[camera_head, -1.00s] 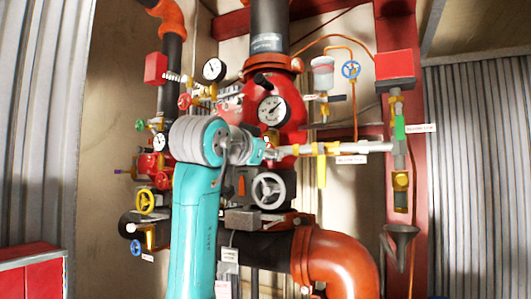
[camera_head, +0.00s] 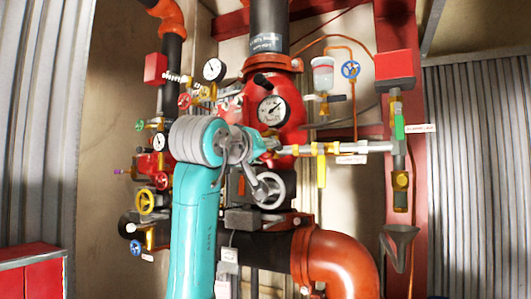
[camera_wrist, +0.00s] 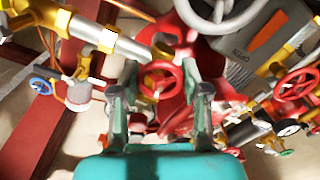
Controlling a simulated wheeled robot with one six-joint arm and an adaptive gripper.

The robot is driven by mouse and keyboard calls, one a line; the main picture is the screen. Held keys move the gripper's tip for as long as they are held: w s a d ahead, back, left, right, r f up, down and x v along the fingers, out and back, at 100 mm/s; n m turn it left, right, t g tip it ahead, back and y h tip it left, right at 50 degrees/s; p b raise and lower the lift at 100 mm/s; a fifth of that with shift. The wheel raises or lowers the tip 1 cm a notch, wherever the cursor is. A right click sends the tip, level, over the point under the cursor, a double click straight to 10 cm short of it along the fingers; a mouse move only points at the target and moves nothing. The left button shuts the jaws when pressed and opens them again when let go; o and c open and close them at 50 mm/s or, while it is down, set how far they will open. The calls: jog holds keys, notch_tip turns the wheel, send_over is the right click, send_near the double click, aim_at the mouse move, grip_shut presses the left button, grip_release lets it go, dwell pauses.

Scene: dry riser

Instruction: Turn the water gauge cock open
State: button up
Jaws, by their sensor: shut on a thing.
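A small red handwheel with a yellow hub (camera_wrist: 160,80) sits between my fingertips in the wrist view. My gripper (camera_wrist: 161,94) is shut on this wheel, with one finger at each side of its rim. In the head view my arm hides the wheel and most of my gripper, which is in front of the red valve body (camera_head: 290,113). I cannot read a label that names the water gauge cock.
A grey handwheel (camera_head: 277,188) is close below my wrist. A horizontal pipe with a yellow lever (camera_head: 321,171) runs to the right. A round pressure gauge (camera_head: 272,110) is just above.

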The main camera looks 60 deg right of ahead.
jog(key=shift+n, duration=0.5)
jog(key=o, duration=1.2)
jog(key=shift+c, duration=0.2)
jog(key=a, duration=1.2)
jog(key=shift+s, duration=0.45)
